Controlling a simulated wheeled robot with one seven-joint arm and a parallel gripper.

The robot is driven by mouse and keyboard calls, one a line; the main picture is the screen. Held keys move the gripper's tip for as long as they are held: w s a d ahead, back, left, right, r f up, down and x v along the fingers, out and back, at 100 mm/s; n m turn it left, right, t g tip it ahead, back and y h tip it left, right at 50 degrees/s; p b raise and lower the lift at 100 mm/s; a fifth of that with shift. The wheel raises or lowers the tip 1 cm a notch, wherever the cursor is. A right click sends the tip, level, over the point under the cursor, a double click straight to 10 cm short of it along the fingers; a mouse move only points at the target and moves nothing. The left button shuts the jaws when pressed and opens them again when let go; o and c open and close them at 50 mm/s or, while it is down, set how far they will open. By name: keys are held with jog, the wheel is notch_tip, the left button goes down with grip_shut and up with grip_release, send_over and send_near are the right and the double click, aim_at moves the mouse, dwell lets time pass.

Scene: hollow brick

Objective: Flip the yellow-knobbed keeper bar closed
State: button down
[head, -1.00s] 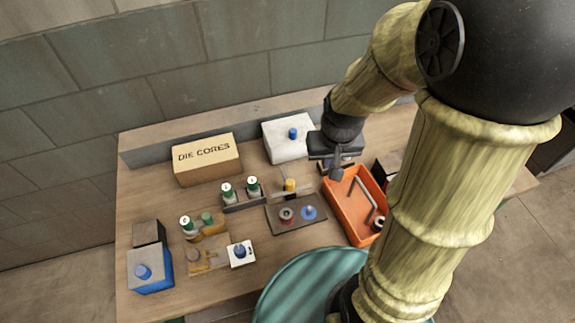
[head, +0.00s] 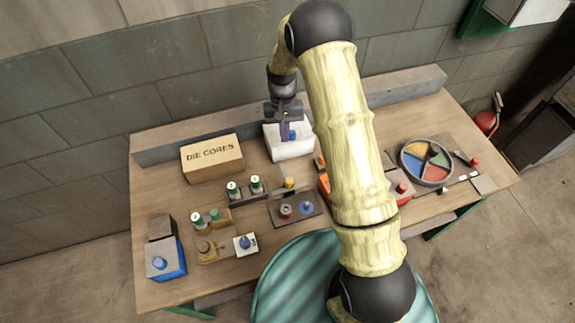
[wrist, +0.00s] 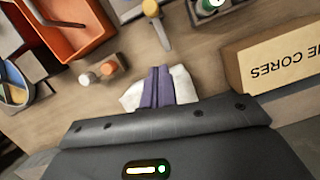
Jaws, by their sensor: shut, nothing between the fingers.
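The yellow knob (head: 289,183) of the keeper bar stands on the table behind a dark plate (head: 283,221). In the wrist view, the yellow knob (wrist: 150,8) sits at the end of a thin grey bar (wrist: 160,32) near the top edge. My gripper (head: 285,138) is shut and empty, pointing down in front of or over the white box (head: 290,152), apart from the knob and behind it. Its purple-grey fingers (wrist: 157,72) are together in the wrist view, with the white box (wrist: 185,85) behind them. Whether the bar touches anything is too small to tell.
The DIE CORES box (head: 212,160) stands left of the white box. Green-capped bottles (head: 244,188) stand left of the knob. An orange tray (wrist: 80,25) lies right of it, mostly hidden by my arm in the head view. A round coloured tray (head: 427,162) is farther right.

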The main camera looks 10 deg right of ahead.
jog(key=shift+w+d, duration=0.1)
jog(key=shift+d, duration=0.05)
jog(key=shift+f, duration=0.15)
jog(key=p, duration=0.5)
send_over(286, 175)
jog(key=x, duration=0.3)
jog(key=w+x, duration=0.1)
jog(key=x, duration=0.5)
jog(key=shift+w+d+f, duration=0.25)
jog(key=shift+w+d, duration=0.05)
jog(key=shift+w, duration=0.1)
jog(key=shift+s+f, duration=0.1)
jog(key=shift+f, duration=0.05)
jog(key=shift+s+a, duration=0.1)
